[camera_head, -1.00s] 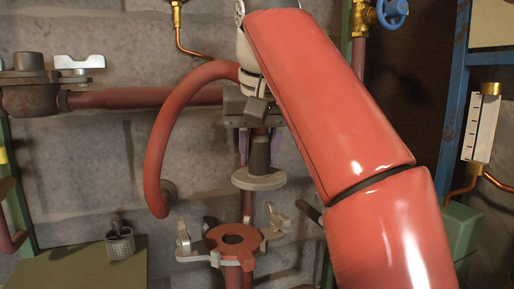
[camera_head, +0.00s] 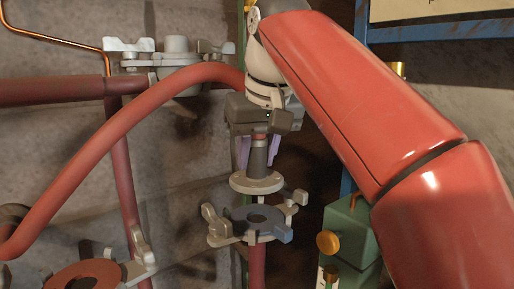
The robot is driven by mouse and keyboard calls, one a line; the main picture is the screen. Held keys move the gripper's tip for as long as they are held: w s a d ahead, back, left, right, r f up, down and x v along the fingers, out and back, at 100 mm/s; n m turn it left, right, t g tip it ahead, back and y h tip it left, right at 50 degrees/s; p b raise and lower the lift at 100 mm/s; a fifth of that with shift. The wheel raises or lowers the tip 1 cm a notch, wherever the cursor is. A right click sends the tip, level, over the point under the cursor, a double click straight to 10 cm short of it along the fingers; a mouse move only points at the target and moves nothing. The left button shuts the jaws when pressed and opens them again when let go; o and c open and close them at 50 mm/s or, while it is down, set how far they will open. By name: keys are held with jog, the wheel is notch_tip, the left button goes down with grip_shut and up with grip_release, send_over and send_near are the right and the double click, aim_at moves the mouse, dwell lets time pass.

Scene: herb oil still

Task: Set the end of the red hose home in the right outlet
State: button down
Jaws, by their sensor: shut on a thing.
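My gripper (camera_head: 259,150) is shut on the end of the red hose, a dark grey tapered fitting with a round pale flange (camera_head: 257,183). It holds the fitting upright. The red hose (camera_head: 105,135) arcs from the lower left up behind my wrist. The right outlet (camera_head: 262,219), a blue-grey ring with a dark hole and clamp levers around it, sits just below the flange on a red pipe. A gap shows between flange and outlet, and the flange looks roughly above the ring. The exact alignment in depth is hard to tell.
Another outlet with a red ring (camera_head: 85,275) and clamp lever (camera_head: 141,245) is at the lower left. A capped fitting (camera_head: 176,62) with wing levers is on the pipe behind the hose. A green box (camera_head: 352,230) with a brass knob (camera_head: 328,243) stands close on the right.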

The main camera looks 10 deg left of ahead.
aim_at(259, 179)
notch_tip(259, 179, down, 2)
jog(key=shift+f+b, duration=1.8)
jog(key=shift+f, duration=0.25)
jog(key=c, duration=1.2)
grip_release()
jog(key=shift+o, duration=1.3)
jog(key=shift+f, duration=0.1)
jog(key=shift+f, duration=0.1)
jog(key=shift+p+v, duration=1.5)
jog(key=shift+v, duration=2.5)
